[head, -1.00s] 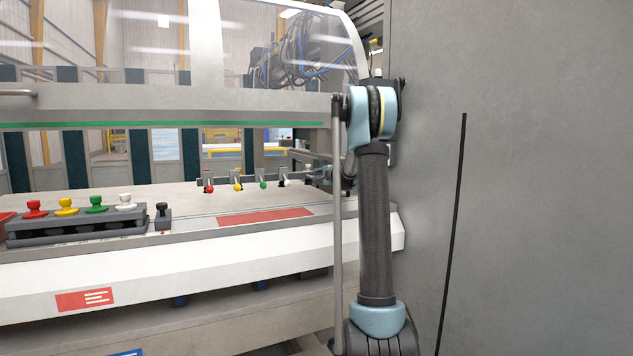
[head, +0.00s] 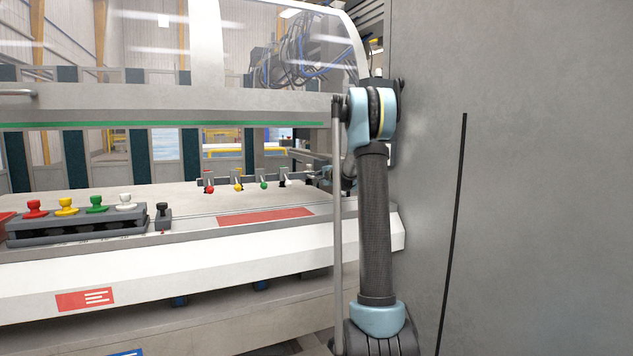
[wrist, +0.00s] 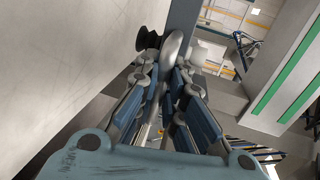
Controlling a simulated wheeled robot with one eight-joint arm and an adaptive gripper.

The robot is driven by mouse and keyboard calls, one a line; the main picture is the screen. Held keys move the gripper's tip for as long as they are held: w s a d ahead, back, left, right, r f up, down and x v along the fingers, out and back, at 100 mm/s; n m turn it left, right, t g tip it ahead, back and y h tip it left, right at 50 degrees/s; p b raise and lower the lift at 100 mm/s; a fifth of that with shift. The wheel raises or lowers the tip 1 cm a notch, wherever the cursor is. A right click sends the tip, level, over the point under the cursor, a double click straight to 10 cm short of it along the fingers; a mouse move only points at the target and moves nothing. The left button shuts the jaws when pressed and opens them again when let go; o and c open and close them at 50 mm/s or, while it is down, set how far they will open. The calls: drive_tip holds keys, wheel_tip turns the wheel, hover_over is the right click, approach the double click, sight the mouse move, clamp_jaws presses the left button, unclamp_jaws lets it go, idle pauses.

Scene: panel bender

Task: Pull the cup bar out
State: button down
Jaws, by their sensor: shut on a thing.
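The cup bar (head: 262,176) shows in the head view as a row of small dark brackets at the bed's back. They carry red, yellow and green balls, with a pale one near the right end. My gripper (head: 318,176) is at the right end of this row, partly hidden behind my arm. In the wrist view my gripper (wrist: 168,62) is shut on a rounded grey metal handle (wrist: 177,48), between its blue-padded fingers. A black round cup or knob (wrist: 148,40) sits beside the handle, near the pale surface. How the handle joins the bar is hidden.
A dark rack (head: 80,225) with several coloured knobs stands front left, beside a single black knob (head: 162,215). A beam with a green stripe (head: 160,124) runs above the bed. A large grey panel (head: 540,180) stands close on the right. The middle bed is clear.

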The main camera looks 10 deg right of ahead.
drive_tip(key=f+v, duration=0.2)
drive_tip(key=v, duration=1)
drive_tip(key=shift+s+d+f, duration=0.2)
drive_tip(key=shift+s, duration=0.25)
drive_tip(key=c, duration=1.7)
unclamp_jaws()
drive_tip(key=v, duration=1.2)
drive_tip(key=shift+a, duration=0.15)
